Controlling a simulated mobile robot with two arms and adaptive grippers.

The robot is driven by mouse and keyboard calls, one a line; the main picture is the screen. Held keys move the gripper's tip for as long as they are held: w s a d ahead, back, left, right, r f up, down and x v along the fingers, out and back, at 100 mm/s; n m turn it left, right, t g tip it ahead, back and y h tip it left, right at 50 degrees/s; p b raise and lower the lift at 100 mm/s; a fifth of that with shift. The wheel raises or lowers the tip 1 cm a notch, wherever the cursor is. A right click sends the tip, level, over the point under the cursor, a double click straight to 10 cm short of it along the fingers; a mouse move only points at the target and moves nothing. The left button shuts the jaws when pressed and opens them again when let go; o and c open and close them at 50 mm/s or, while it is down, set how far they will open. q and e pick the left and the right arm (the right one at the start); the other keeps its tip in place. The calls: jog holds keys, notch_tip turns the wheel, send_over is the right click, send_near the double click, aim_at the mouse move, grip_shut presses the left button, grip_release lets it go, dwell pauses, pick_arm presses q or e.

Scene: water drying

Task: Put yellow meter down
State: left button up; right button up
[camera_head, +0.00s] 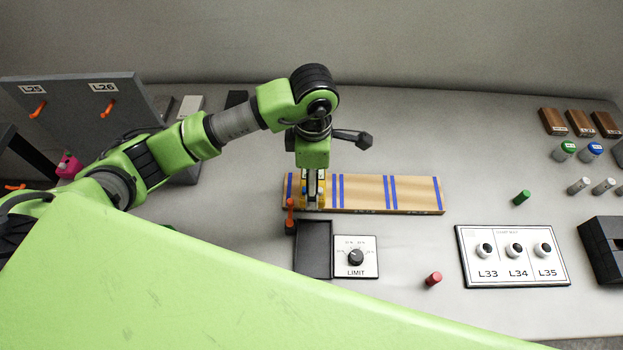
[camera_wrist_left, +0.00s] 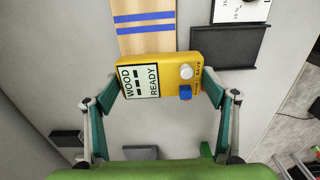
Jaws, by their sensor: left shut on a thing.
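The yellow meter (camera_wrist_left: 200,66) is between the two fingers of my left gripper (camera_head: 313,203) in the left wrist view. Its screen reads WOOD and READY, and it carries a white knob and a blue button. In the head view my left gripper points down at the left end of the wooden board (camera_head: 365,193), which has blue stripes. The meter is mostly hidden there by the gripper. It overlaps the board's end in the wrist view; I cannot tell whether it touches the board. My right gripper is not in view.
An orange-topped lever (camera_head: 290,212) stands close in front of the gripper. A dark tray (camera_head: 314,262) and the LIMIT dial panel (camera_head: 356,270) lie in front of the board. A red cylinder (camera_head: 433,279) and the L33–L35 panel (camera_head: 515,280) are right.

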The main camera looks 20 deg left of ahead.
pick_arm(q)
jog(key=shift+w+a+f, duration=0.2)
jog(key=shift+w+f, duration=0.2)
jog(key=shift+f, duration=0.1)
jog(key=f, duration=0.1)
jog(key=f+p, duration=0.1)
jog(key=f, duration=0.1)
jog(key=shift+w+a+f+p, duration=0.1)
jog(key=shift+w+a+p, duration=0.1)
jog(key=shift+p, duration=0.1)
jog(key=shift+f, duration=0.5)
jog(key=o, duration=1.3)
jog(key=shift+r, duration=0.1)
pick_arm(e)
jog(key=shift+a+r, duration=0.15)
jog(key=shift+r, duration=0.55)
